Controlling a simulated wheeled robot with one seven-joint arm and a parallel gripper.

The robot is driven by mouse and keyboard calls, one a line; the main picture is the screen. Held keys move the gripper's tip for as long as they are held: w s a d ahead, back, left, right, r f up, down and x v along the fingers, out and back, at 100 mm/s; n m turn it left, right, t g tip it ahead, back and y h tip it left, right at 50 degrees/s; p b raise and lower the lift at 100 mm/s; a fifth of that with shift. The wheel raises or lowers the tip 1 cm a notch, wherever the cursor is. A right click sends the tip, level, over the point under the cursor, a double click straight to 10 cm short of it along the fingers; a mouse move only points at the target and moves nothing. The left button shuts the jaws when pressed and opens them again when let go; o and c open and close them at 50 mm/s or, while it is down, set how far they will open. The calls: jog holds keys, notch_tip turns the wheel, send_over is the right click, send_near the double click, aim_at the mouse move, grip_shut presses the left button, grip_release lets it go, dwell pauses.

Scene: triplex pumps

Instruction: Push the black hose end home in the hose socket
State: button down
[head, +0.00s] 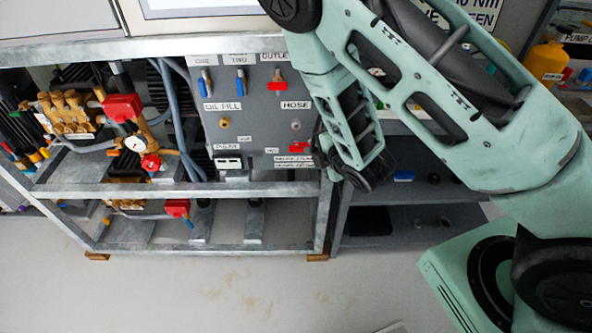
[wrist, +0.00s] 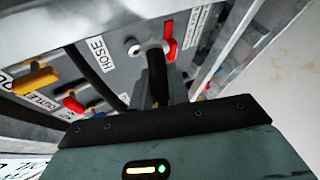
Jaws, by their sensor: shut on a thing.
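The hose socket (head: 296,124) is a pale ring on the grey panel under the HOSE label. It also shows in the wrist view (wrist: 134,48), beside that label. The black hose end (wrist: 156,72) stands up between the fingers of my gripper (wrist: 160,92), which is shut on it. In the wrist view its tip overlaps the socket's right side; I cannot tell whether it is inside or only in front. In the head view my gripper is mostly hidden behind my arm, close to the panel's right edge, and the hose end cannot be made out.
A red handle (head: 299,147) sits below the socket, close to my gripper. Blue and red levers (head: 277,84) line the panel's top. A galvanised frame rail (head: 240,190) runs below the panel. Pumps with brass fittings (head: 68,112) stand left. The floor in front is clear.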

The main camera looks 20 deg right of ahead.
jog(key=a+n+y+b, duration=0.1)
jog(key=a+n+y, duration=0.1)
jog(key=n, duration=0.1)
jog(key=a+f+n+t+y+b, duration=0.1)
jog(key=a+n+y+b, duration=0.1)
jog(key=a+n, duration=0.1)
jog(key=shift+a+f+y, duration=0.1)
jog(key=shift+f+y, duration=0.1)
jog(key=shift+y, duration=0.1)
jog(key=shift+w+d, duration=0.3)
jog(key=shift+w, duration=0.6)
jog(key=shift+w+d, duration=0.35)
jog(key=shift+w, duration=0.5)
jog(key=shift+w+d, duration=0.3)
jog(key=shift+w, duration=0.6)
jog(key=shift+w+d, duration=0.2)
jog(key=shift+w, duration=0.35)
jog(key=shift+w+d, duration=0.15)
jog(key=shift+w, duration=0.35)
jog(key=c, duration=1.3)
grip_release()
jog(key=shift+o, duration=0.2)
